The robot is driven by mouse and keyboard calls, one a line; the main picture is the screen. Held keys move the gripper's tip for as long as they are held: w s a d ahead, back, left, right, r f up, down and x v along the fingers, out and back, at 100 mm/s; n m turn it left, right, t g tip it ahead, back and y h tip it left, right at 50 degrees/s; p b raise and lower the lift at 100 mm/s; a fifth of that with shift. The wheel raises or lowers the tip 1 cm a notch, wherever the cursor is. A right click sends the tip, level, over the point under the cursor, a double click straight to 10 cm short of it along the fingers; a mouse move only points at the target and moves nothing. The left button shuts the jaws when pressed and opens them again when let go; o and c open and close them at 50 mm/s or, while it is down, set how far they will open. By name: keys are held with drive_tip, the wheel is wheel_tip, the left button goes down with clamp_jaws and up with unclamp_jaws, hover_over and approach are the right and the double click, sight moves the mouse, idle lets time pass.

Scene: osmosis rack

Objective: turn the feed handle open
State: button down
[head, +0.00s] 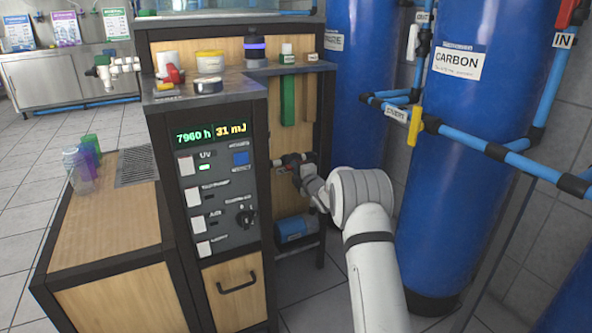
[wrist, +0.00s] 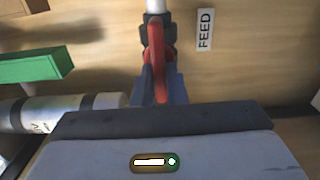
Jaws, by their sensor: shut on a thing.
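The red feed handle (wrist: 157,50) shows in the wrist view, below a short white pipe (wrist: 155,6) and against a dark fitting. It runs up and down in that picture, roughly in line with the pipe. A FEED label (wrist: 205,30) is on the wooden panel just to its right. My gripper (wrist: 161,78) is shut on the handle, its blue-grey fingers on both sides of the lower part. In the head view my gripper (head: 299,173) reaches the pipework on the wooden panel beside the control cabinet; the handle is too small and covered there to make out.
The control cabinet (head: 215,190) stands just left of my gripper. A blue pump (head: 295,229) lies below it, and a green cartridge (head: 288,99) hangs above. The blue carbon tank (head: 455,150) stands close on the right of my arm, with blue pipes (head: 480,143) across it.

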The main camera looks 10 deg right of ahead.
drive_tip(key=c, duration=1.5)
unclamp_jaws()
drive_tip(key=shift+o, duration=0.2)
drive_tip(key=p+v, duration=0.2)
drive_tip(key=v, duration=0.6)
drive_tip(key=shift+p, duration=0.3)
drive_tip(key=s+d+r+m+g+h+p, duration=0.1)
drive_tip(key=s+r+m+g+h+p, duration=0.1)
drive_tip(key=s+r+m+p, duration=0.5)
drive_tip(key=s+r+g+h+p, duration=0.25)
drive_tip(key=r+p, duration=0.35)
drive_tip(key=r, duration=0.6)
drive_tip(key=s+d+r+m+g+h+p, duration=0.1)
drive_tip(key=s+r+m+p, duration=0.4)
drive_tip(key=r, duration=0.4)
drive_tip(key=s+a+r+m+g+p, duration=0.1)
drive_tip(key=s+r+m+g+p, duration=0.2)
drive_tip(key=s, duration=0.9)
drive_tip(key=s+a+r+m+g+p, duration=0.1)
drive_tip(key=s+r+m+g+p, duration=0.2)
drive_tip(key=s+r+p, duration=0.5)
drive_tip(key=s+a+r+m+g+p, duration=0.1)
drive_tip(key=s+r+m+g+p, duration=0.2)
drive_tip(key=s, duration=1.5)
wheel_tip(320, 180, up, 3)
drive_tip(key=p, duration=0.6)
drive_tip(key=shift+a+m, duration=0.4)
